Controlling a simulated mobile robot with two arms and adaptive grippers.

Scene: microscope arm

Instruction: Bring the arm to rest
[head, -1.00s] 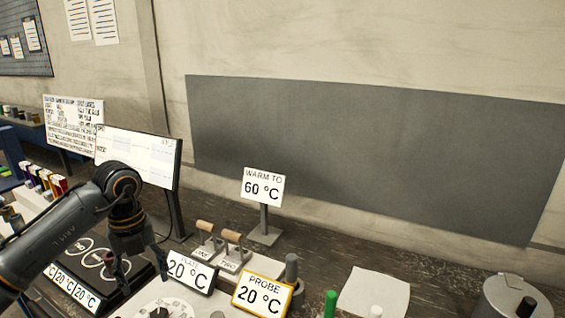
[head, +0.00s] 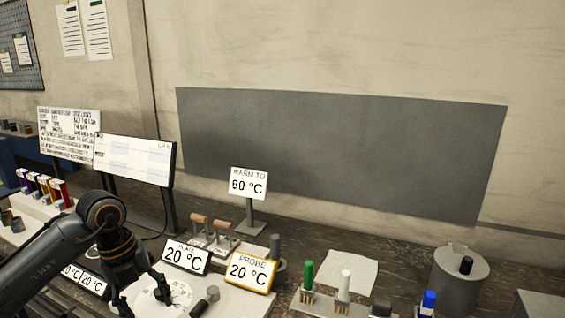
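My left arm comes in from the left and bends down to my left gripper (head: 142,298) at the lower left of the head view. Its fingers are spread, with one beside the white round dial (head: 178,292). I see nothing between the fingers. My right gripper is out of view. Behind the dial stand the plate display (head: 186,257), reading 20 °C, and the yellow-framed probe display (head: 250,272), also 20 °C. A sign (head: 249,183) reads "WARM TO 60 °C". Two wooden-handled levers (head: 222,227) stand behind the displays.
Brushes with green (head: 307,275), white and blue handles stand at the front right. A metal canister (head: 458,275) and a paper sheet (head: 347,270) are behind them. A white board (head: 134,159) on a stand is at the left, in front of the wall.

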